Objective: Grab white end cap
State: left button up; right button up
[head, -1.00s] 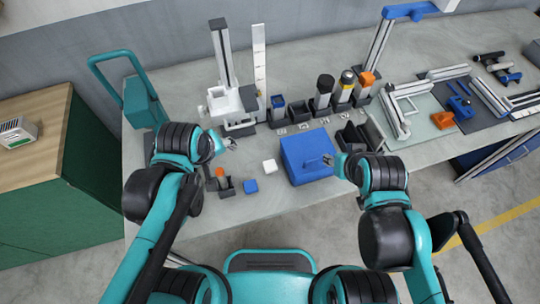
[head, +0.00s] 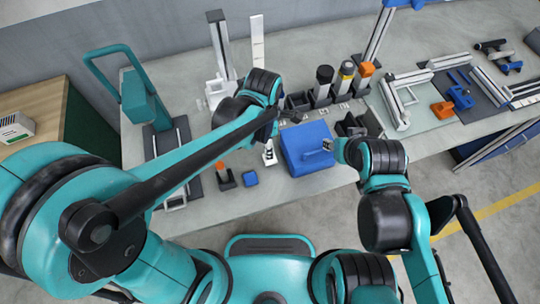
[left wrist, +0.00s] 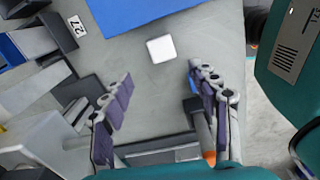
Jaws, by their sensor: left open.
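The white end cap (left wrist: 161,48) is a small white square block lying on the grey table. In the left wrist view it lies ahead of the fingertips, between their lines and apart from both. My left gripper (left wrist: 160,82) is open and empty, with a dark finger on each side. In the head view my left gripper (head: 269,153) points down at the cap's spot, and the cap there is hard to tell from the fingers. My right gripper (head: 326,146) hovers by the right side of the blue box (head: 303,160); its finger opening is too small to judge.
Just left of the cap's spot are a small blue cube (head: 250,179) and a black holder (head: 226,181) with an orange-topped part. Black bins with several cylinders (head: 323,83) stand behind. Bare table (head: 240,208) lies in front.

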pick_arm(q)
jog(key=shift+d+f+n, duration=0.6)
notch_tip(320, 180, down, 8)
jog(key=b, duration=0.3)
jog(key=shift+r+b, duration=0.15)
jog(key=shift+b, duration=0.15)
jog(key=shift+r, duration=0.1)
jog(key=c, duration=1)
